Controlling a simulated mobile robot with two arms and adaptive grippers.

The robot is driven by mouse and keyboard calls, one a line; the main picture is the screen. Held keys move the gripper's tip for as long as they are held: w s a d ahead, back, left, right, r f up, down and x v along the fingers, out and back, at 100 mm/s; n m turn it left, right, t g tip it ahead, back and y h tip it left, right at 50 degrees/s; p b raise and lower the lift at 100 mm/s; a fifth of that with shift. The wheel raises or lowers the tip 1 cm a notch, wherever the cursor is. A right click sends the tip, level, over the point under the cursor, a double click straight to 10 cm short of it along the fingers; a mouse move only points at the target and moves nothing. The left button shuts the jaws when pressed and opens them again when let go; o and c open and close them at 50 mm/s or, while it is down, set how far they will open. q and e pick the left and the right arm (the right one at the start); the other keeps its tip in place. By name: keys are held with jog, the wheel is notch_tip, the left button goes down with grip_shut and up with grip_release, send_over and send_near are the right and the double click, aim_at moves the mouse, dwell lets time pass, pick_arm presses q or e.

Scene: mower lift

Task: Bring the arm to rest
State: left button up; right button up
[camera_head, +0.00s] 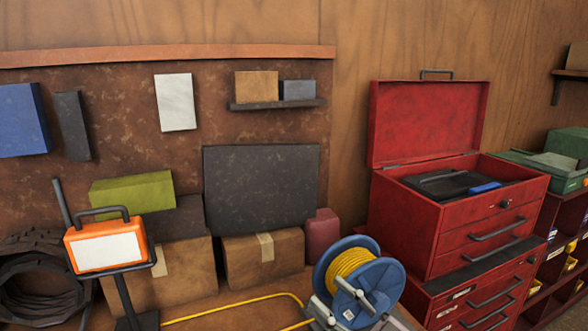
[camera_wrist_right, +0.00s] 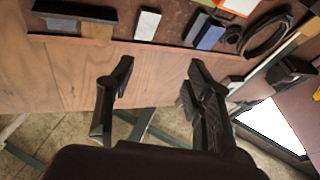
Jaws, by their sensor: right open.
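My right gripper (camera_wrist_right: 160,66) shows in the right wrist view, with its two dark fingers spread well apart. It is open, and nothing is between the fingers. Behind the gap are a bare wooden surface and the edge of a brown backed area. No gripper can be made out in the head view. My left gripper is not in view.
A red toolbox (camera_head: 424,204) with a raised lid stands right of a blue cable reel (camera_head: 386,284). An orange work light (camera_head: 107,248) stands left, near cardboard boxes (camera_head: 274,262) and a dark coil (camera_head: 35,284). A small shelf (camera_head: 278,105) juts from the wall.

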jog(key=d+m+t+h, duration=0.6)
jog(key=d+m+h, duration=0.1)
jog(key=h, duration=0.1)
jog(key=s+d+f+m+g+h, duration=0.3)
jog(key=d+f+m+g+h, duration=0.25)
jog(key=d+f+h, duration=0.45)
jog(key=s+a+f+n+g+y, duration=0.1)
jog(key=s+a+f+n+g, duration=0.1)
jog(key=s+f+g, duration=0.7)
jog(key=s+a+f+n+g+y, duration=0.1)
jog(key=s+f+g+y, duration=0.1)
jog(key=s+f, duration=0.9)
jog(key=s+f+g+b, duration=0.1)
jog(key=s+f+b, duration=0.15)
jog(key=f, duration=1.05)
jog(key=s+f+g+b, duration=0.1)
jog(key=s+f, duration=0.2)
jog(key=f, duration=1)
jog(key=s+d+f+g+b, duration=0.1)
jog(key=s+d+f+b, duration=0.1)
jog(key=s+f, duration=1.4)
notch_tip(320, 180, down, 3)
jog(key=shift+d+f+n, duration=0.1)
jog(key=shift+d+n, duration=0.1)
jog(key=shift+n, duration=0.25)
